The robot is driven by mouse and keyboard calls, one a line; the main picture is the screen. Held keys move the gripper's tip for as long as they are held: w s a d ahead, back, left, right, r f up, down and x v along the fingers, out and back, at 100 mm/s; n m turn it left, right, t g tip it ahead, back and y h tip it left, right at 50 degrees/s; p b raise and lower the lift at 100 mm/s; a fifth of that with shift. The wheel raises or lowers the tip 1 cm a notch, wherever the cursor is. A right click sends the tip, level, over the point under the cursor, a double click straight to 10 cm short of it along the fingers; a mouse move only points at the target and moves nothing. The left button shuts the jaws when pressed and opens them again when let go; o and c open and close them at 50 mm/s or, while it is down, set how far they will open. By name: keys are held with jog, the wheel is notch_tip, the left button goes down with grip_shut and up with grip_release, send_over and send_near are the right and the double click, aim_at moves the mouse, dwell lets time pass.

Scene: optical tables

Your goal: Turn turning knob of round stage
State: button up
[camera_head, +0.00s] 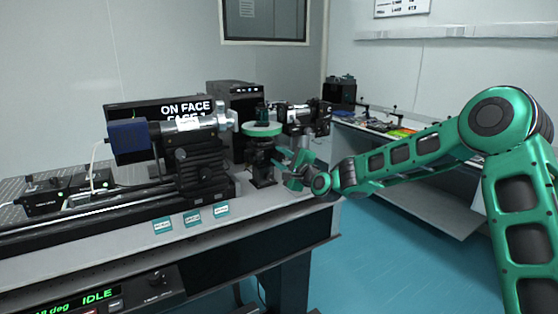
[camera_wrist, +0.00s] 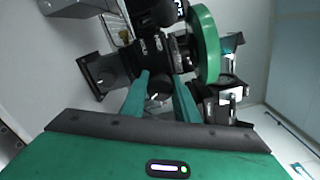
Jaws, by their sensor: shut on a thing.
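The round stage shows in the head view as a green disc (camera_head: 262,130) on a black mount, standing on the table near its right end. In the wrist view the green disc (camera_wrist: 205,45) is seen edge-on, upper right of the fingers. My gripper (camera_head: 284,162) reaches in from the right, just below the disc. In the wrist view my gripper's teal fingers (camera_wrist: 161,80) are at the black mount, shut on the turning knob. The knob is small and mostly hidden between the fingers, so its angle cannot be told.
A blue-ended cylinder assembly (camera_head: 128,141) on a rail stands left of the stage. A monitor reading ON FACE (camera_head: 160,110) and a black computer case (camera_head: 235,100) stand behind. Small labels (camera_head: 192,220) lie along the front edge. Open floor (camera_head: 390,260) lies to the right.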

jog(key=shift+f+m, duration=0.3)
jog(key=shift+f, duration=0.15)
jog(key=o, duration=1.1)
jog(key=shift+c, duration=0.2)
jog(key=shift+r, duration=0.2)
jog(key=shift+s, duration=0.1)
jog(key=v, duration=1)
jog(key=shift+d, duration=0.25)
jog(key=shift+s, duration=0.15)
jog(key=shift+f, duration=0.15)
